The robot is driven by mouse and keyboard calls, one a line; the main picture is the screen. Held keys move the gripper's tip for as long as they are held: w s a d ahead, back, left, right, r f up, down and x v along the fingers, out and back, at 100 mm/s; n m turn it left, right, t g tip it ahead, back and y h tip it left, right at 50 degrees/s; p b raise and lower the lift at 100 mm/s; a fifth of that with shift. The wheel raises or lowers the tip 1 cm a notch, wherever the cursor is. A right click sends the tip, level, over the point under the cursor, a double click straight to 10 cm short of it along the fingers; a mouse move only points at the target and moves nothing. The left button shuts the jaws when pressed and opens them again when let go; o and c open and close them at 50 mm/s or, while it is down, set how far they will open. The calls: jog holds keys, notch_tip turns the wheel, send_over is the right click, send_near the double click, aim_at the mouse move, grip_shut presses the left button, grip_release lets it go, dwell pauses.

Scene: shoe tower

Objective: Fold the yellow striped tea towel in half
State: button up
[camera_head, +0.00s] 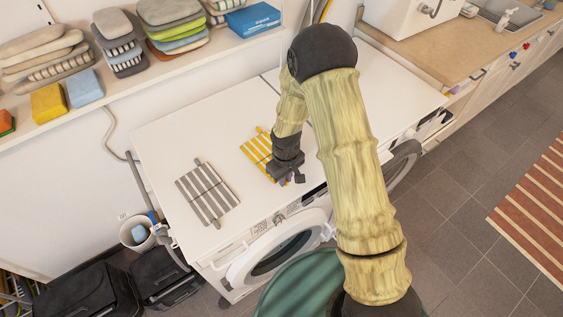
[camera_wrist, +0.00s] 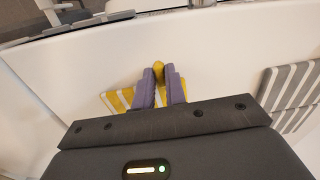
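The yellow striped tea towel (camera_head: 255,151) lies on the white washing machine top, partly hidden behind my arm and gripper. My gripper (camera_head: 290,179) is low over the towel's near right side. In the wrist view, yellow cloth shows between the purple fingers of my gripper (camera_wrist: 160,82) and bulges out at their tips. The fingers look closed on it. Yellow and white stripes of the towel (camera_wrist: 117,100) spread out to the left of the fingers; the rest is hidden by the gripper body.
A grey striped towel (camera_head: 208,193) lies flat on the machine top to the left, apart from the yellow one. It also shows in the wrist view (camera_wrist: 292,88). A shelf (camera_head: 135,88) above holds folded towels and sponges. The machine top between the two towels is clear.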

jog(key=shift+w+a+r+p, duration=0.15)
jog(key=shift+r+p, duration=0.2)
jog(key=shift+r, duration=0.3)
jog(key=shift+w+a+r+p, duration=0.1)
jog(key=shift+w+r+p, duration=0.05)
jog(key=shift+r+p, duration=0.7)
jog(key=shift+r, duration=0.15)
jog(key=shift+w+a+r+p, duration=0.1)
jog(key=shift+r+p, duration=0.2)
jog(key=shift+r, duration=0.2)
jog(key=shift+w+a+r+p, duration=0.1)
jog(key=shift+r+p, duration=0.15)
jog(key=shift+r, duration=0.25)
jog(key=shift+w+a+r+p, duration=0.1)
jog(key=shift+w+r+p, duration=0.1)
jog(key=shift+r+p, duration=0.65)
jog(key=shift+r, duration=0.2)
jog(key=shift+w+a+r+p, duration=0.1)
jog(key=shift+r+p, duration=0.2)
jog(key=shift+r, duration=0.2)
jog(key=shift+w+a+r+p, duration=0.1)
jog(key=shift+r+p, duration=0.2)
jog(key=shift+r, duration=0.15)
